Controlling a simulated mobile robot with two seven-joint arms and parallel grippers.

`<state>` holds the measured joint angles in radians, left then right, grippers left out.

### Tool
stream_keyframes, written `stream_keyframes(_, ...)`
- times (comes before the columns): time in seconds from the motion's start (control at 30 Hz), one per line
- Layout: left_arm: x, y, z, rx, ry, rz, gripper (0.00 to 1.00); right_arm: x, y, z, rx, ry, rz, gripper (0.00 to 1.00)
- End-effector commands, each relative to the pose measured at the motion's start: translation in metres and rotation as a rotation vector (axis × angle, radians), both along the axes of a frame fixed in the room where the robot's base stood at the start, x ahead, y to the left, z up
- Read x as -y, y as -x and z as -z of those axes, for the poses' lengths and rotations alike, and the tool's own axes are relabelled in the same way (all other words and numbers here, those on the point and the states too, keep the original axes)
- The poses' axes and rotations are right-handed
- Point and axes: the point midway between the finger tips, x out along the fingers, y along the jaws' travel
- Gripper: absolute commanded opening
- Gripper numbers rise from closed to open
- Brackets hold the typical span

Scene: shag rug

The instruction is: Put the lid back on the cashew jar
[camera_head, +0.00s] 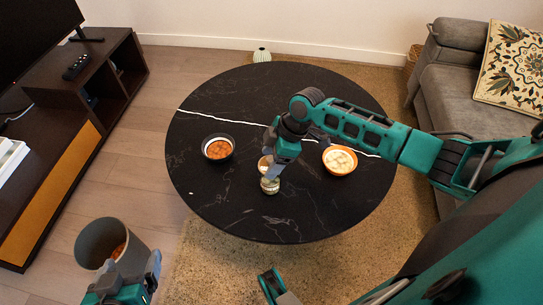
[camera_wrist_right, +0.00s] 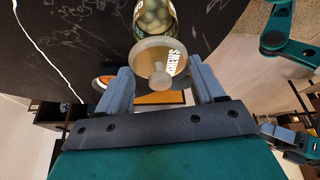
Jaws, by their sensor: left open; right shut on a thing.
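The cashew jar (camera_head: 270,186) stands on the round black table, near its front middle. In the right wrist view the jar (camera_wrist_right: 153,17) shows pale nuts through its glass. My right gripper (camera_head: 272,167) is over the jar, shut on the pale round lid (camera_wrist_right: 150,50). The lid's knob (camera_wrist_right: 160,81) shows between the fingers of my right gripper (camera_wrist_right: 160,90). The lid lines up with the jar's top; whether they touch I cannot tell. My left gripper (camera_head: 128,280) is open and empty at the bottom left, away from the table.
A dark bowl of orange food (camera_head: 218,147) stands left of the jar, and an orange bowl of pale food (camera_head: 340,160) to the right. A grey bin (camera_head: 97,240) is by my left gripper. The table's (camera_head: 225,205) front left is clear. A sofa (camera_head: 455,100) stands right.

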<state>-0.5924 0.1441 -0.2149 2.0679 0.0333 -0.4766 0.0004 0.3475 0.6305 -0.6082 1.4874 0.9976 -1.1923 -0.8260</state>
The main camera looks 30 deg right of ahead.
Motion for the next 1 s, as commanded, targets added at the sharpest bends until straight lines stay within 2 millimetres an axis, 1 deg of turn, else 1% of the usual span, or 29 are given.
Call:
stream_keyframes(0.27,-0.0001,0.0006,0.0006,-0.001,-0.001,0.001,0.89,-0.0003,0.0001,0.0002,0.000,0.000,0.000,0.34)
stream_keyframes(0.3,-0.0003,0.0006,0.0006,-0.001,-0.001,0.001,0.89,-0.0003,0.0001,0.0002,0.000,0.000,0.000,0.70)
stream_keyframes(0.6,-0.0021,0.0010,0.0012,-0.002,-0.009,0.006,0.89,-0.0003,0.0000,0.0001,0.000,0.000,0.000,0.98)
stream_keyframes(0.77,-0.0023,0.0011,0.0013,-0.001,-0.011,0.007,0.89,-0.0002,0.0000,0.0001,0.000,0.000,0.000,0.98)
stream_keyframes(0.8,-0.0023,0.0011,0.0013,-0.001,-0.011,0.007,0.89,-0.0002,0.0000,0.0002,0.000,0.000,0.000,1.00)
stream_keyframes(1.0,-0.0023,0.0011,0.0011,-0.001,-0.010,0.006,0.89,-0.0002,0.0000,0.0001,0.000,0.000,0.000,1.00)
